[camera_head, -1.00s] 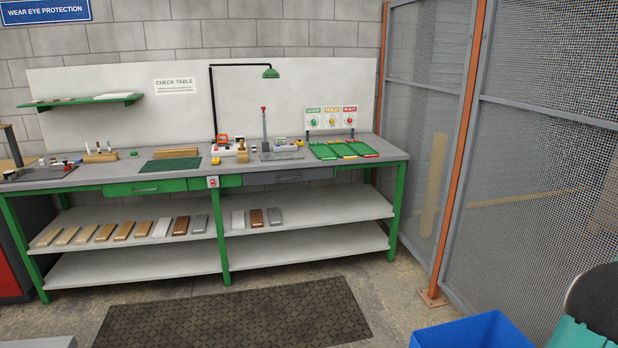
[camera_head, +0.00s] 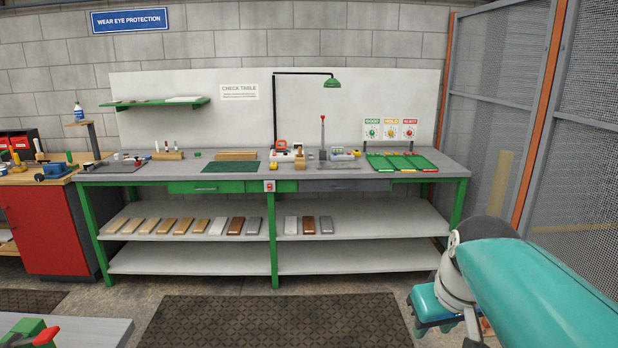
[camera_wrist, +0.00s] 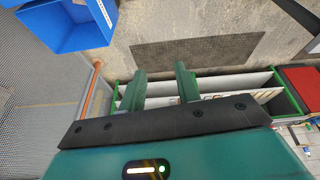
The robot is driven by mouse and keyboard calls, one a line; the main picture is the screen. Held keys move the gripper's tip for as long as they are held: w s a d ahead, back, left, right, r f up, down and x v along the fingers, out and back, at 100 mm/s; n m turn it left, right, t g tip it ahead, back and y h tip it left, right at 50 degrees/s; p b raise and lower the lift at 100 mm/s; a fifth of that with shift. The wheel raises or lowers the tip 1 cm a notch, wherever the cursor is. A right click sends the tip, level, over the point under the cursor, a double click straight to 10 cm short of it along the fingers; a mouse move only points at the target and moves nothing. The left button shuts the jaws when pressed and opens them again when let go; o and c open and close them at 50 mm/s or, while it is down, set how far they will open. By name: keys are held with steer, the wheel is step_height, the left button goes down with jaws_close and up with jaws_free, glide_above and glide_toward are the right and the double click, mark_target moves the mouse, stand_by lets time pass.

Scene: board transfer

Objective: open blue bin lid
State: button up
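The blue bin (camera_wrist: 65,25) shows at the upper left of the wrist view, cut off by the frame edge. I cannot tell its lid apart from its walls. A smaller blue piece (camera_wrist: 10,3) shows at the top left corner there. The bin is not visible in the head view. My gripper (camera_wrist: 161,70) has its two green fingers apart with nothing between them. It is to the right of the bin in the wrist view and does not touch it. My teal arm fills the lower right of the head view.
The check table (camera_head: 440,160) with green legs stands along the back wall. A dark mat (camera_head: 275,320) lies on the floor before it. A mesh fence with an orange post (camera_head: 535,150) stands at the right. A red cabinet (camera_head: 50,230) stands at the left.

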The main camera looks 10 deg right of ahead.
steer(key=shift+n+t+y, duration=0.3)
steer(key=shift+t+y, duration=0.1)
steer(key=shift+t, duration=0.4)
steer(key=s+a+f, duration=0.1)
steer(key=a, duration=0.3)
steer(key=s+a+f, duration=0.2)
steer(key=a, duration=0.2)
steer(key=s+a+f, duration=0.1)
steer(key=s+a, duration=0.1)
steer(key=a, duration=0.2)
steer(key=shift+s+a+f, duration=0.2)
steer(key=shift+a+f, duration=0.05)
steer(key=shift+a, duration=0.05)
steer(key=c, duration=0.3)
steer(key=shift+a, duration=0.1)
steer(key=c, duration=0.4)
jaws_close()
steer(key=shift+f, duration=0.1)
